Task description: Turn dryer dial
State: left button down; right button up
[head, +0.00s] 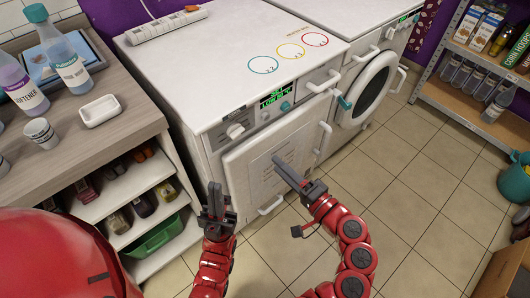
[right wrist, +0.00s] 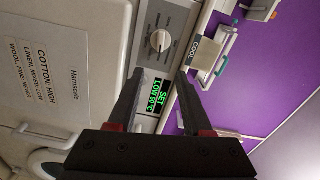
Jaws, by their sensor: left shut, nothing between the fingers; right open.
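The dryer (head: 190,85) is the nearer white machine in the head view. Its round pale dial (head: 235,131) sits on the front control panel, left of a green-lit display (head: 275,97). In the right wrist view the dial (right wrist: 160,41) has a pointer bar, and the display (right wrist: 159,94) reads "SET LOW 50°C". My right gripper (head: 286,195) is open and empty in front of the dryer door. In its wrist view the fingertips (right wrist: 160,76) lie over the panel near the display, apart from the dial. My left gripper (head: 213,188) is shut and empty, below and left of the dial.
A second machine (head: 373,85) with a round door stands to the right. A counter (head: 80,150) with bottles and shelves is close on the left. A power strip (head: 166,25) lies on the dryer top. A stocked shelf (head: 445,105) stands far right. The tiled floor (head: 410,180) between is clear.

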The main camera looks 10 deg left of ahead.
jog(key=shift+v, duration=1.55)
